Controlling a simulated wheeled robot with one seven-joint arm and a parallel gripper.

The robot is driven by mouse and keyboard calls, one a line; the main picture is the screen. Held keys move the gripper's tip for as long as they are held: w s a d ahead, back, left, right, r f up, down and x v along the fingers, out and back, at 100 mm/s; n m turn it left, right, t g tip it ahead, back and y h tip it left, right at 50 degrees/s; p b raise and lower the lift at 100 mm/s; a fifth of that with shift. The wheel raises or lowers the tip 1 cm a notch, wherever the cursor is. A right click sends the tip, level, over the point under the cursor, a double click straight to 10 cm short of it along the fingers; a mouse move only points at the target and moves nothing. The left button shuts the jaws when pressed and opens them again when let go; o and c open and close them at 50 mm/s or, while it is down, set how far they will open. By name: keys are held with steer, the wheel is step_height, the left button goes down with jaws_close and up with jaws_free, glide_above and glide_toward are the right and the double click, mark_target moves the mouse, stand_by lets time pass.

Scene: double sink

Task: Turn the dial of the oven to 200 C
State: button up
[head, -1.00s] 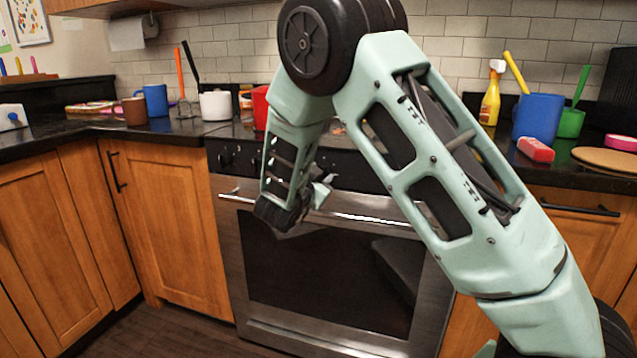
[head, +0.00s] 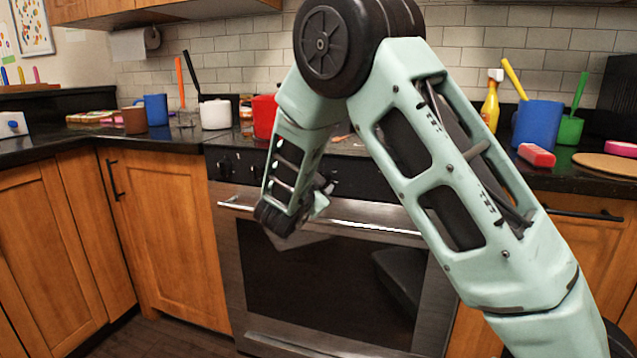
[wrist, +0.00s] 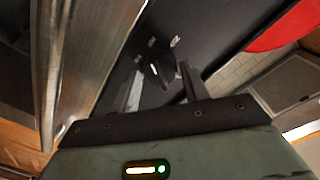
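The oven (head: 330,285) has a steel front with a dark window, a bar handle (head: 375,229) and a dark control panel (head: 350,175) above it. Dark dials (head: 225,167) show at the panel's left end; others are hidden behind my arm. In the wrist view a dark dial (wrist: 162,73) with a light mark sits on the black panel. My gripper (wrist: 159,82) is open, one finger on each side of this dial near its tips. I cannot tell whether the fingers touch it. In the head view my gripper (head: 322,198) is mostly hidden behind my wrist. The dial's numbers are not readable.
A red pot (head: 264,116) stands above the panel behind my forearm. A white pot (head: 215,114) and blue mug (head: 156,109) stand on the left counter (head: 60,141). A blue pitcher (head: 538,124) and red box (head: 537,155) are on the right counter.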

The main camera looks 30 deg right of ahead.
steer(key=shift+o, duration=0.9)
steer(key=shift+s+a, duration=0.15)
steer(key=shift+a, duration=0.1)
steer(key=f+p+v, duration=0.1)
steer(key=p+v, duration=0.1)
steer(key=v, duration=1.4)
steer(key=shift+s+a+r, duration=0.3)
steer(key=shift+r, duration=0.2)
